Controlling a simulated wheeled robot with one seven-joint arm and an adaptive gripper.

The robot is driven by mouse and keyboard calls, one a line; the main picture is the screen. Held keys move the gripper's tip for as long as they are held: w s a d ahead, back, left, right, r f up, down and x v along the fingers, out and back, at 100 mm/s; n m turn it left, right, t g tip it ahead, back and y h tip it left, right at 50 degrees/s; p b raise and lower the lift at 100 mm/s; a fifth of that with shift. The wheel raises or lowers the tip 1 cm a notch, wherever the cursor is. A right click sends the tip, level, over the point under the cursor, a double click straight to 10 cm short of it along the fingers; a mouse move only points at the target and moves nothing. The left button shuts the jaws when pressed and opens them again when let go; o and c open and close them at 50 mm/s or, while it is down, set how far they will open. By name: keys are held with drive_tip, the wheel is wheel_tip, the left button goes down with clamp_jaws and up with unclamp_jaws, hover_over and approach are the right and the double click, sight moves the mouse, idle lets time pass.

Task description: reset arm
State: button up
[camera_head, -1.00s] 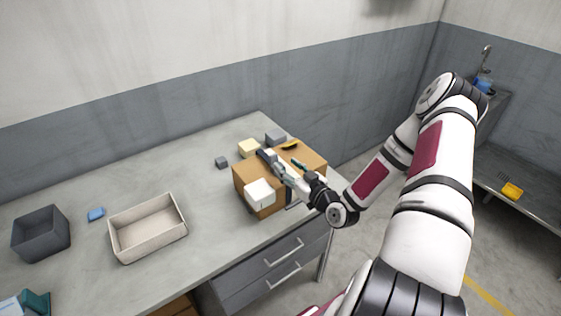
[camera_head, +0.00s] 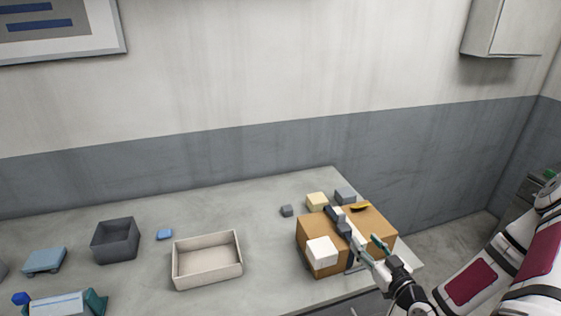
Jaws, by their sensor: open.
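My gripper (camera_head: 345,228) is at the right end of the grey table, over the top of a brown cardboard box (camera_head: 312,232). Its fingers are spread, with nothing seen between them. My arm reaches in from the lower right. A yellow item (camera_head: 360,207) and a teal item (camera_head: 379,244) lie on or beside the box, close to my gripper. Whether the gripper touches the box cannot be told.
Behind the box are a cream block (camera_head: 317,201), a grey block (camera_head: 345,195) and a small dark cube (camera_head: 287,211). To the left stand a beige tray (camera_head: 207,281), a blue block (camera_head: 164,234) and a dark grey bin (camera_head: 116,243). The tabletop (camera_head: 260,228) between tray and box is clear.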

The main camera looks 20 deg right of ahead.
drive_tip(key=w+r+n+g, duration=0.1)
drive_tip(key=w+g, duration=0.1)
drive_tip(key=w+r+n+g+b, duration=0.1)
drive_tip(key=w+g, duration=0.1)
drive_tip(key=w+a+r+n+g+b, duration=0.1)
drive_tip(key=w+n+g, duration=0.1)
drive_tip(key=w, duration=0.1)
drive_tip(key=shift+r+g, duration=0.15)
drive_tip(key=shift+g, duration=0.15)
drive_tip(key=a+r+m+g+h+b, duration=0.1)
drive_tip(key=a+r+g+h+b, duration=0.2)
drive_tip(key=r, duration=0.9)
drive_tip(key=s+a+r+m+g+y+b, duration=0.1)
drive_tip(key=s+a+r, duration=0.4)
drive_tip(key=s+a, duration=0.3)
drive_tip(key=s+a+r+m+g+y+b, duration=0.1)
drive_tip(key=s+a+r+m, duration=0.1)
drive_tip(key=s+a+r, duration=0.3)
drive_tip(key=s+a, duration=0.3)
drive_tip(key=s, duration=0.3)
drive_tip(key=shift+a+r, duration=0.25)
drive_tip(key=shift+d, duration=0.1)
